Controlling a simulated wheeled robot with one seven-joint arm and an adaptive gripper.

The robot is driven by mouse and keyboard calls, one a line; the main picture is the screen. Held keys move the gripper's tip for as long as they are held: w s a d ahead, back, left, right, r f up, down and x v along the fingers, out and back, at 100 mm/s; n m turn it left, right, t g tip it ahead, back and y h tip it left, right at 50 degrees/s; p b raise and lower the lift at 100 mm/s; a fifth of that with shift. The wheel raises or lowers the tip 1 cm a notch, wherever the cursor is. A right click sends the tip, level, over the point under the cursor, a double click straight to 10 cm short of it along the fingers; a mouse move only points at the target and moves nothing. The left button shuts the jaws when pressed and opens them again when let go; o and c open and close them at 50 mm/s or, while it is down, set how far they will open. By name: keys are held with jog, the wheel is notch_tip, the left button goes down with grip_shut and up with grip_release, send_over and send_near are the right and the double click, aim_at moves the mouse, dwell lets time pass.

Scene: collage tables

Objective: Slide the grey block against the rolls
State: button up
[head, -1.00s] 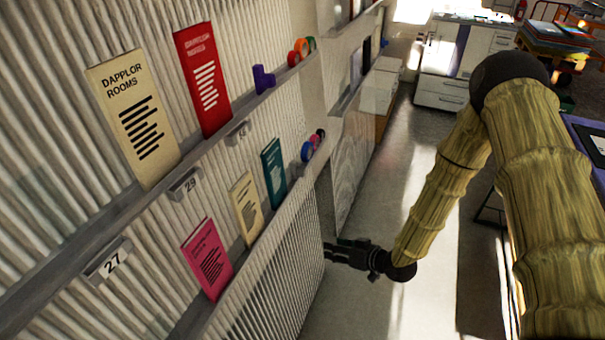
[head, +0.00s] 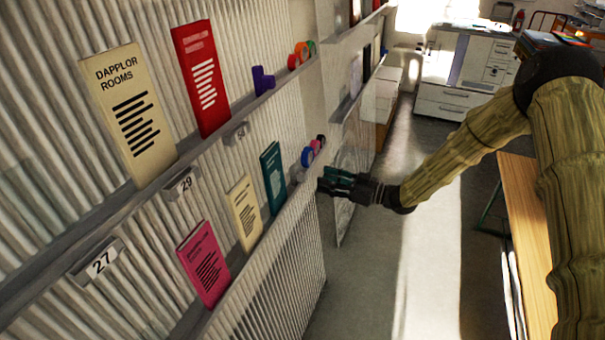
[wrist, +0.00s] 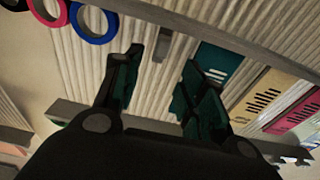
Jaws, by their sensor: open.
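The rolls stand on the lower wall ledge in the head view: a blue roll (head: 307,156) with pink and dark ones behind it. In the wrist view the blue roll (wrist: 93,22), a pink roll (wrist: 48,10) and a black one show at the upper left. A narrow grey block (wrist: 162,45) stands at the ledge between the rolls and the teal booklet. My gripper (head: 325,180) is open near this ledge. In the wrist view its fingers (wrist: 162,60) appear on either side of the block; contact cannot be told.
The teal booklet (head: 272,164), a cream booklet (head: 244,212) and a pink booklet (head: 203,264) stand along the same ledge (wrist: 210,25). The upper ledge holds larger booklets, a purple block (head: 262,80) and more rolls. The floor beside the wall is open; a wooden table (head: 527,235) is at right.

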aim_at(303, 173)
jog(key=p+x, duration=0.2)
jog(key=x, duration=0.6)
jog(key=shift+w+a, duration=0.15)
jog(key=shift+a, duration=0.1)
grip_shut()
